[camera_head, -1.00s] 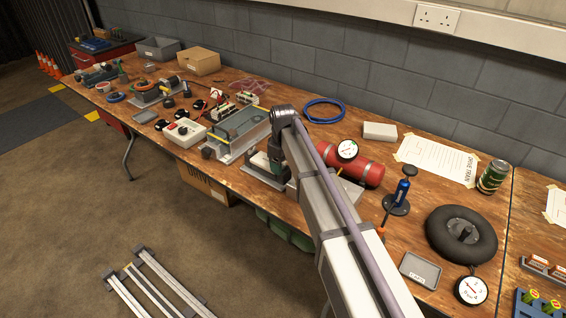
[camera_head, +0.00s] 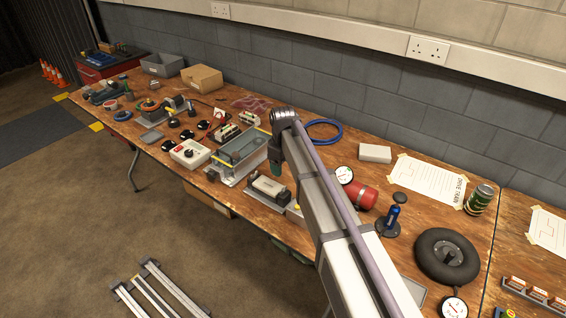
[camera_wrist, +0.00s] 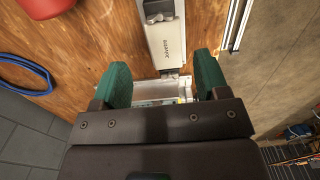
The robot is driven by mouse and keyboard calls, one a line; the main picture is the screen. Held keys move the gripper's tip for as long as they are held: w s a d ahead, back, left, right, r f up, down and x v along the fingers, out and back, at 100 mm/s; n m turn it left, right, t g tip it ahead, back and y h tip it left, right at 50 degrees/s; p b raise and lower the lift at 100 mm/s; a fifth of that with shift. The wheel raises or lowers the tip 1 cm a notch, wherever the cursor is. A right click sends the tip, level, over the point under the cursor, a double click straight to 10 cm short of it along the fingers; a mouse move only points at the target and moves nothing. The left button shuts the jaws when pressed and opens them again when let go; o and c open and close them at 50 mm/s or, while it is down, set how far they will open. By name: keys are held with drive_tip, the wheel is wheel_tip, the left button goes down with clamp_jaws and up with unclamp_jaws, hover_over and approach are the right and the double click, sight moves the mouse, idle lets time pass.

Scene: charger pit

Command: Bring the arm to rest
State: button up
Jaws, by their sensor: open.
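My gripper shows in the wrist view (camera_wrist: 160,85) with its two green fingers spread wide apart and nothing between them. In the head view the green fingertips (camera_head: 275,167) show below the wrist, over the bench beside a grey metal tray-like fixture. In the wrist view a white labelled block (camera_wrist: 165,40) lies on the wooden bench ahead of the fingers. A pale metal part (camera_wrist: 158,92) shows behind and between the fingers. Whether the fingers touch anything cannot be told.
A grey block wall (camera_head: 330,88) stands behind.

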drive_tip(key=s+d+m, duration=0.3)
drive_tip(key=s+d, duration=0.1)
drive_tip(key=s, duration=0.4)
drive_tip(key=s+d+m, duration=0.3)
drive_tip(key=s+d, duration=0.1)
drive_tip(key=s, duration=0.5)
drive_tip(key=s+d+m, duration=0.4)
drive_tip(key=s+d, duration=0.1)
drive_tip(key=s, duration=0.4)
drive_tip(key=shift+s, duration=0.25)
